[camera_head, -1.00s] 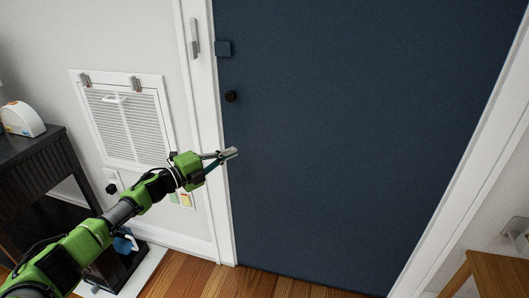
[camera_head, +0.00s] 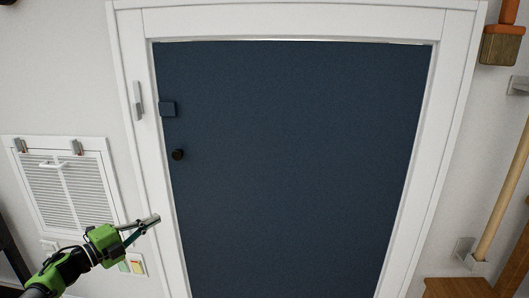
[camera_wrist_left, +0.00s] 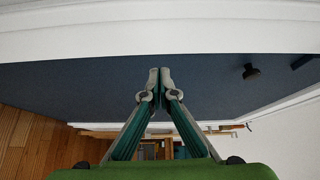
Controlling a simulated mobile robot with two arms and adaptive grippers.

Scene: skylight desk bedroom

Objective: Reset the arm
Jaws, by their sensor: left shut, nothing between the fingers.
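My left gripper (camera_head: 150,222) comes in from the lower left in the head view, with a green and black arm behind it. Its fingers are together and hold nothing. In the left wrist view the two fingertips (camera_wrist_left: 160,78) meet in front of the dark blue door. The door (camera_head: 290,170) is set in a white frame and looks shut. Its round black knob (camera_head: 178,155) is above and to the right of the gripper, apart from it. The knob also shows in the wrist view (camera_wrist_left: 251,72). My right gripper is not in view.
A white louvred vent (camera_head: 70,190) is on the wall at left, above the arm. A small plate with coloured switches (camera_head: 137,264) is by the gripper. A brush (camera_head: 502,45), a wooden pole (camera_head: 503,195) and a wooden surface (camera_head: 460,287) are at right.

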